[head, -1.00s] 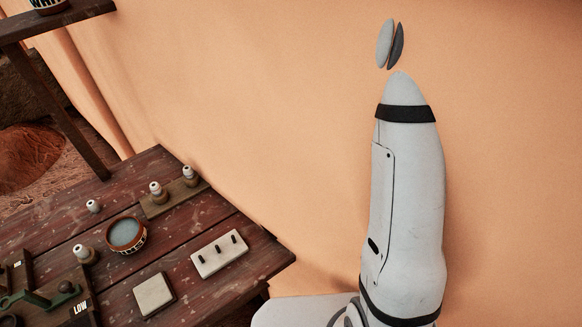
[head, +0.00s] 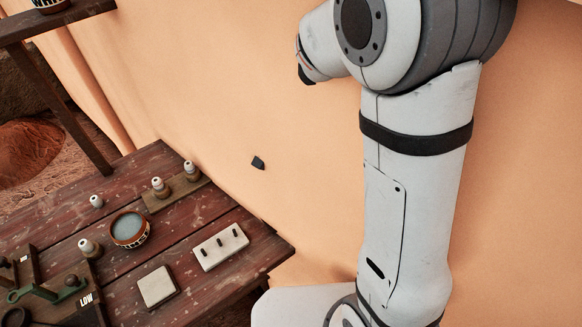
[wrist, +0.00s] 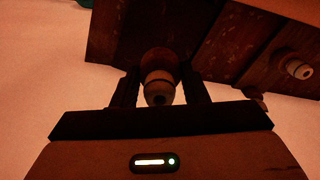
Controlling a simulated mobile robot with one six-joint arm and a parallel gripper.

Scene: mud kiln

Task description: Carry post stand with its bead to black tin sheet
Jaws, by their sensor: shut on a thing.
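In the wrist view my gripper (wrist: 160,78) has its two dark fingers on either side of a post stand (wrist: 161,61) with a pale, dark-ringed bead (wrist: 160,88) on it. The gripper is shut on the stand, and the bead sits at the camera side, between the fingers. The wooden table lies beyond, in the upper part of that view. In the head view the held stand cannot be made out; my arm rises at the right. I cannot pick out the black tin sheet in either view.
A shelf is upper left.

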